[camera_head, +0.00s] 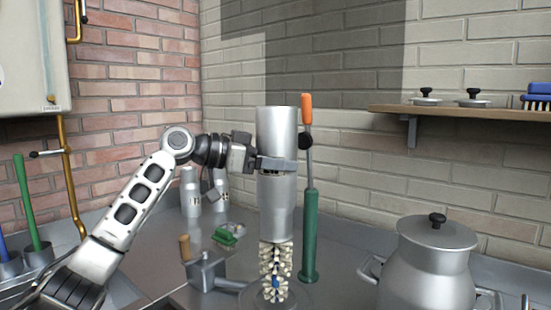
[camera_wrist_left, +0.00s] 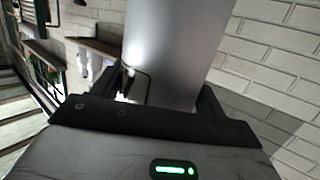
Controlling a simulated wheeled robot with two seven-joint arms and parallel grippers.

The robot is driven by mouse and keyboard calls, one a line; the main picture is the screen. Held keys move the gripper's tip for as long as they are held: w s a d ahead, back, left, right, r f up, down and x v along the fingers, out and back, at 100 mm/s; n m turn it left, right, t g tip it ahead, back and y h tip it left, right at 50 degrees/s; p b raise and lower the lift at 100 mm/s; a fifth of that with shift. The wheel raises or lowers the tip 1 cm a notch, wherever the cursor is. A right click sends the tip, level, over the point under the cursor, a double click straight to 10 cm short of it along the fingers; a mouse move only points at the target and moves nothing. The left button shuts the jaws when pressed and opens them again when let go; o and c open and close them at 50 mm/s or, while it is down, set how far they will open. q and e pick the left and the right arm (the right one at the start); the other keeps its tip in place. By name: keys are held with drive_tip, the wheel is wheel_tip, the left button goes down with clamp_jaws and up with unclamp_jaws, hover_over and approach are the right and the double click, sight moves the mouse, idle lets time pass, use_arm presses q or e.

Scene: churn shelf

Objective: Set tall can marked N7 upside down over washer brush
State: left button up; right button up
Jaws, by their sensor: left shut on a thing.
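The tall can (camera_head: 276,210) is a silver metal can held upright in line with the brush, its narrower end down. Small dark marks show beside the gripper finger but I cannot read them. My left gripper (camera_head: 277,165) is shut around the can's middle. The can also fills the upper middle of the left wrist view (camera_wrist_left: 178,50). The washer brush (camera_head: 276,262) stands upright with cream bristles directly below the can. The can's lower rim is at the bristle tops in the picture, and the brush's top is hidden. My right gripper is not in view.
A green pump with an orange handle (camera_head: 311,235) stands close at the can's right. A lidded metal churn (camera_head: 428,265) is further right. Two more cans (camera_head: 191,195), a green scrub brush (camera_head: 227,236) and a grey metal part with a wooden handle (camera_head: 207,273) are at the left.

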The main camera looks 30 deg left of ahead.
use_arm(q)
drive_tip(key=b, duration=0.4)
hover_over(276, 244)
wheel_tip(276, 244, down, 6)
wheel_tip(276, 244, down, 3)
drive_tip(key=b, duration=0.3)
drive_tip(key=shift+f, duration=0.2)
wheel_tip(276, 244, down, 6)
drive_tip(key=b, duration=0.4)
drive_tip(key=shift+a+r, duration=0.1)
drive_tip(key=shift+r, duration=0.05)
drive_tip(key=shift+f+b, duration=0.8)
drive_tip(key=shift+f, duration=0.15)
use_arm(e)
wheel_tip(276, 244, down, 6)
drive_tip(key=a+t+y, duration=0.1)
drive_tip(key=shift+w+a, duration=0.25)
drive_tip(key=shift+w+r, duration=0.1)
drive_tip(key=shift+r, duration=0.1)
use_arm(q)
drive_tip(key=shift+f, duration=0.15)
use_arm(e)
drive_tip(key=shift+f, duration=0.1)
use_arm(q)
drive_tip(key=o, duration=1.1)
drive_tip(key=shift+o, duration=0.2)
